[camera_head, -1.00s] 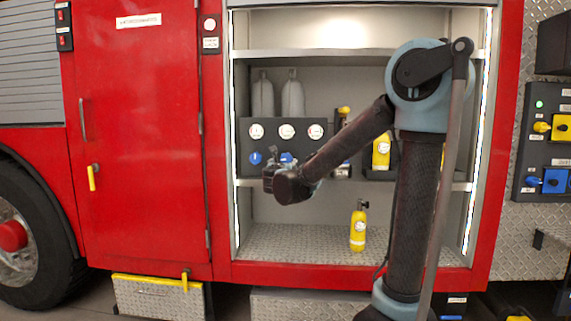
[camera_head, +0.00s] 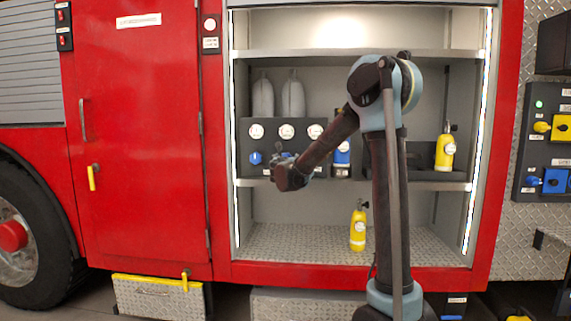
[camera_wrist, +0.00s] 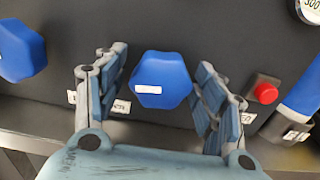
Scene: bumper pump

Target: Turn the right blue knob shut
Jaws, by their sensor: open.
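The right blue knob (camera_wrist: 161,80) is in the middle of the wrist view, on the dark panel, with a white mark lying nearly level across its face. My gripper (camera_wrist: 161,72) is open, with one finger on each side of this knob. Small gaps show between the fingers and the knob, so I see no contact. The left blue knob (camera_wrist: 20,50) is at the left edge of the wrist view and also shows in the head view (camera_head: 255,158). In the head view, my gripper (camera_head: 283,160) largely hides the right knob.
A red button (camera_wrist: 264,93) and a blue cylinder (camera_wrist: 303,92) lie right of the gripper. The gauge panel (camera_head: 246,140) sits on a shelf (camera_head: 440,186). A yellow bottle (camera_head: 445,152) stands right on that shelf, another (camera_head: 358,228) on the compartment floor.

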